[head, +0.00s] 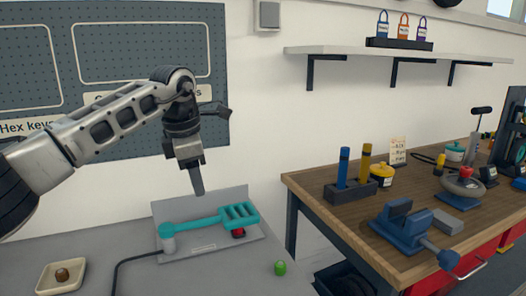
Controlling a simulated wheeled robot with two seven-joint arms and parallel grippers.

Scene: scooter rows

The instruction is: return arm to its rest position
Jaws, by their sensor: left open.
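My left arm (120,115) reaches in from the left, raised in front of the pegboard. Its gripper (197,182) points down above the grey table and is open, with nothing seen between its fingers; one finger hides most of the other. Below it, apart from it, a teal lever with a slotted end (205,222) lies across a grey plate fixture. A red knob (238,232) shows under the slotted end. My right gripper is out of view.
A small green piece (280,268) and a cream tray (46,286) with a brown knob sit on the grey table (200,280). A black cable (125,263) runs from the fixture. The pegboard (110,25) is behind the arm. A wooden workbench (340,217) with a blue vise (405,228) stands right.

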